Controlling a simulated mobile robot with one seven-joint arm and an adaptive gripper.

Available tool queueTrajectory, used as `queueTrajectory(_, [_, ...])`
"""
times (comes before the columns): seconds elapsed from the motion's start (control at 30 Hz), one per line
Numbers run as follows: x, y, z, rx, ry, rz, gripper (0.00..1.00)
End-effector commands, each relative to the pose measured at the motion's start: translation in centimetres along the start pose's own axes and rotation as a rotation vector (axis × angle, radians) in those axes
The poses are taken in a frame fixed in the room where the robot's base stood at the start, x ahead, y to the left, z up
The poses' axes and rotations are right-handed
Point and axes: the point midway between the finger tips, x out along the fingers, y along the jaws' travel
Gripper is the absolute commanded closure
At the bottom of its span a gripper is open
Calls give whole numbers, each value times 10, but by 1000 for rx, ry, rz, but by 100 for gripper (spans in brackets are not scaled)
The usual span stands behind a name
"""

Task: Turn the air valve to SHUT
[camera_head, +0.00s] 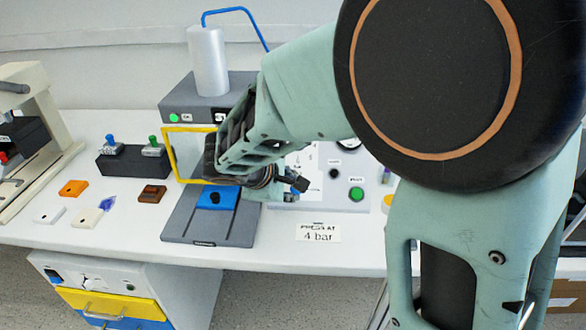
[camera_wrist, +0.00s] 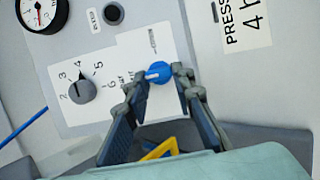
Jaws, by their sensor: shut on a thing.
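The air valve is a blue round knob (camera_wrist: 162,71) with a white pointer mark, set on a white label panel in the wrist view. The pointer mark faces left in that view, towards small print beside the knob that is too small to read surely. My gripper (camera_wrist: 159,80) is shut on the blue knob, one finger on each side. In the head view my gripper (camera_head: 290,184) is at the front of the panel, and the valve is hidden behind it and my arm.
A grey numbered dial (camera_wrist: 82,91) and a gauge (camera_wrist: 43,12) sit left of the valve in the wrist view. In the head view a yellow frame (camera_head: 171,155) and a press base (camera_head: 190,228) stand close left of my gripper. A green button (camera_head: 356,194) is to the right.

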Motion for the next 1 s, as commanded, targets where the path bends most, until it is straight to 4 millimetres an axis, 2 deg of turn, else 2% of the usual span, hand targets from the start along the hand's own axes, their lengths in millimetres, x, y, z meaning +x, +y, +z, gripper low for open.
queueTrajectory(0.03, [0,0,0,-2,0,0,100])
queueTrajectory(0.07, [0,0,0,-2,0,0,76])
queueTrajectory(0.2, [0,0,0,-1,0,0,61])
queueTrajectory(0.57, [-4,0,0,1,1,1,59])
queueTrajectory(0.67, [-17,1,-1,2,3,3,59])
queueTrajectory(1.0, [-87,1,-1,0,3,3,59])
